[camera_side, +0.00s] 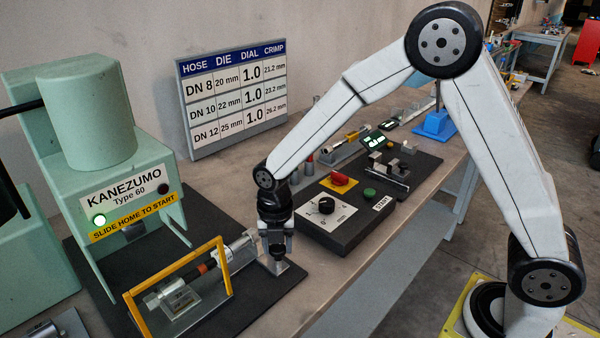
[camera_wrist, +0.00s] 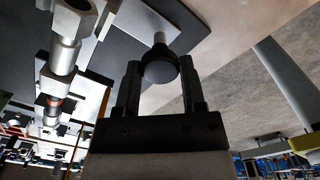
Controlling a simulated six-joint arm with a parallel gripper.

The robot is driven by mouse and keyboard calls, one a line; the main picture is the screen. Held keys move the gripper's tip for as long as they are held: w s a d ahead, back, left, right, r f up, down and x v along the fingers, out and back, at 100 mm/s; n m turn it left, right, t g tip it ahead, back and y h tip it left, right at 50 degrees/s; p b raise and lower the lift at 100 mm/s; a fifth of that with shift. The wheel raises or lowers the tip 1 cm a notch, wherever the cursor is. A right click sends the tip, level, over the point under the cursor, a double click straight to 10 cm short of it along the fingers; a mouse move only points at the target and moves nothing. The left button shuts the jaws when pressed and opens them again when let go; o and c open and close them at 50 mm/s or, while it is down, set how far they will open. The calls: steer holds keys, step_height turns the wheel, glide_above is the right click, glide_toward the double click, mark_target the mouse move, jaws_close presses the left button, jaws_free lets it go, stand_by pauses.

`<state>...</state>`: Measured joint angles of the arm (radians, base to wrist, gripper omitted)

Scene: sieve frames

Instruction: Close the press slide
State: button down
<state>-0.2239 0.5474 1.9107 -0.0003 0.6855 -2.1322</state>
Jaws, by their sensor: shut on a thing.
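The press slide (camera_side: 283,272) is drawn out in front of the green press (camera_side: 100,165), whose label reads "SLIDE HOME TO START". A hose with metal fittings (camera_side: 180,297) lies along it behind a yellow guard frame (camera_side: 135,315); the fittings also show in the wrist view (camera_wrist: 66,57). My gripper (camera_side: 276,247) points down at the slide's near right end. In the wrist view its two fingers (camera_wrist: 160,85) are shut around a round black knob (camera_wrist: 160,66) on a light post. The slide's inner end is partly hidden by the guard frame.
A control box (camera_side: 333,222) with a dial, red switch and green START button stands right of my gripper. A hose chart (camera_side: 235,97) stands at the back. Small tools and fittings lie further along the bench. The dark mat (camera_side: 245,308) in front is mostly bare.

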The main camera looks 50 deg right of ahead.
steer(key=w, duration=1.4)
steer(key=shift+w, duration=0.4)
steer(key=shift+w+r, duration=0.1)
steer(key=shift+w, duration=0.5)
steer(key=shift+c, duration=1.4)
jaws_free()
steer(key=shift+w, duration=0.1)
steer(key=shift+o, duration=0.5)
step_height(320, 180, up, 8)
